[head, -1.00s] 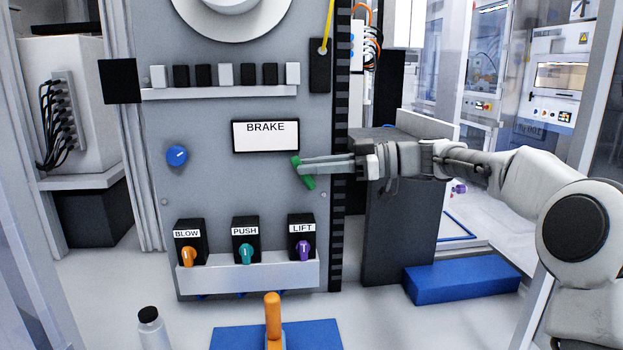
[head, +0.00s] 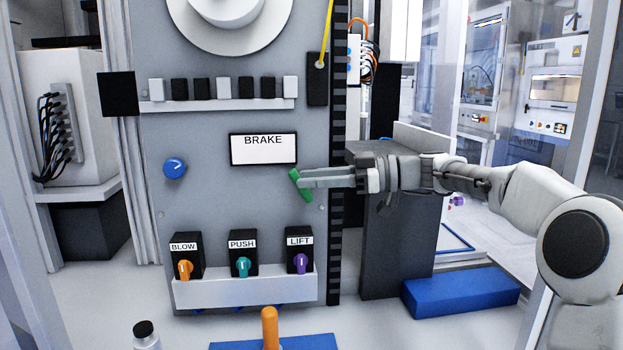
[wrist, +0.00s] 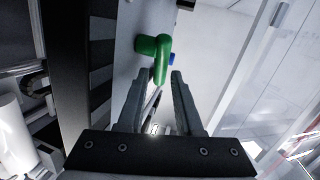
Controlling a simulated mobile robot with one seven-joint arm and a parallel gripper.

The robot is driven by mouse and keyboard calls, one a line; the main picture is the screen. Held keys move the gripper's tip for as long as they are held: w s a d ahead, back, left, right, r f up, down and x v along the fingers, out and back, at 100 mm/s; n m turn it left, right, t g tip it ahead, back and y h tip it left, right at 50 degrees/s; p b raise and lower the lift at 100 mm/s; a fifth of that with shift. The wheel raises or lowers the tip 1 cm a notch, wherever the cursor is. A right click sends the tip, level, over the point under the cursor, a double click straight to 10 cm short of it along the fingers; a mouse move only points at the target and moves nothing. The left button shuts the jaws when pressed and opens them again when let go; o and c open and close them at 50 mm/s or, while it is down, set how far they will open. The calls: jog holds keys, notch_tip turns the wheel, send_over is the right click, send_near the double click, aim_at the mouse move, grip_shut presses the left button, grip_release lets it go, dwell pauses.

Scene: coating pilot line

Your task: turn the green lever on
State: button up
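The green lever (head: 304,193) is mounted on the grey panel, below and right of the BRAKE label (head: 263,141). Its handle slants down to the right in the head view. My gripper (head: 304,178) reaches in from the right, with its fingertips at the lever and hiding part of it. In the wrist view the green lever (wrist: 160,58) is a bent bar whose handle lies at the gap between my fingertips (wrist: 157,80). The fingers stand apart, with space on both sides of the handle, and the gripper is open. Contact with the lever cannot be made out.
A blue knob (head: 174,168) is to the left on the panel. Below are BLOW (head: 185,269), PUSH (head: 243,266) and LIFT (head: 300,263) switches above a pale ledge (head: 245,290). A dark ribbed strip (head: 337,240) edges the panel beside my gripper. A blue block (head: 460,297) lies low right.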

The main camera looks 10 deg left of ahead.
jog(key=d+r+p, duration=0.1)
jog(key=d+p, duration=0.1)
jog(key=d, duration=0.9)
jog(key=shift+d, duration=0.3)
jog(key=shift+a, duration=0.1)
